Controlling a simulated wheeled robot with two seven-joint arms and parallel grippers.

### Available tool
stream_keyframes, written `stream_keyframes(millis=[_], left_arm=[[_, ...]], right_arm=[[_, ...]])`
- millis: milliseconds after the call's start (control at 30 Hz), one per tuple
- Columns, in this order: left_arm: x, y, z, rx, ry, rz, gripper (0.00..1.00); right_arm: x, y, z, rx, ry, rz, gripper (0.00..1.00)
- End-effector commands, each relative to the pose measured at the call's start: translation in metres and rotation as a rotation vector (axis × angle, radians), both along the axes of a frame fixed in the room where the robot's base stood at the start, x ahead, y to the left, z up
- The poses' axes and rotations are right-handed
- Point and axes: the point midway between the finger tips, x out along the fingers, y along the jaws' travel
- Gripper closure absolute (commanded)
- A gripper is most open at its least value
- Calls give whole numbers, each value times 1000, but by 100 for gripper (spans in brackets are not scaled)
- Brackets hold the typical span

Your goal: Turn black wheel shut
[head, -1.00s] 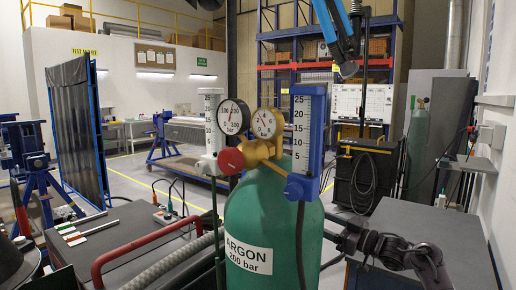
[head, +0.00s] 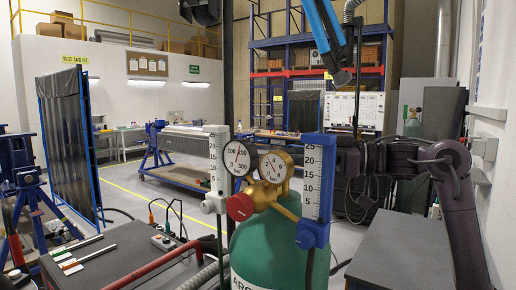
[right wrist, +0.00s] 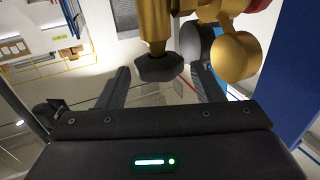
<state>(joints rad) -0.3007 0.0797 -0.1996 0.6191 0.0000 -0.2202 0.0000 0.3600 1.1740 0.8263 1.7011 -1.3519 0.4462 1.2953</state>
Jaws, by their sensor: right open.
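The black wheel (right wrist: 160,67) is a dark faceted knob on a brass stem in the right wrist view. In the head view I cannot make it out behind the gauges and blue flowmeter. My right gripper (right wrist: 162,88) is open, its two dark fingers on either side of the wheel, with gaps visible. In the head view the right gripper (head: 346,160) comes in from the right, its fingertips hidden behind the blue flowmeter (head: 314,190). The green argon cylinder (head: 275,255) stands upright below the brass regulator (head: 272,192). My left gripper is not in view.
A red knob (head: 240,207), two dial gauges and a white flowmeter (head: 217,165) crowd the regulator's front. In the right wrist view a brass fitting (right wrist: 236,58) sits near the right finger. Dark bench tops (head: 405,245) flank the cylinder.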

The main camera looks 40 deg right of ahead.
Motion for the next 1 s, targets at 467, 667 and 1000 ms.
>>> stream_keyframes(millis=[467, 667, 1000], left_arm=[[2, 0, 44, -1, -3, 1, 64], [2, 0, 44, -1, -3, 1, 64], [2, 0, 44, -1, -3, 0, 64]], right_arm=[[52, 40, 2, 1, -2, 1, 39], [55, 42, -1, 0, -2, 0, 39], [55, 42, -1, 0, -2, 0, 68]])
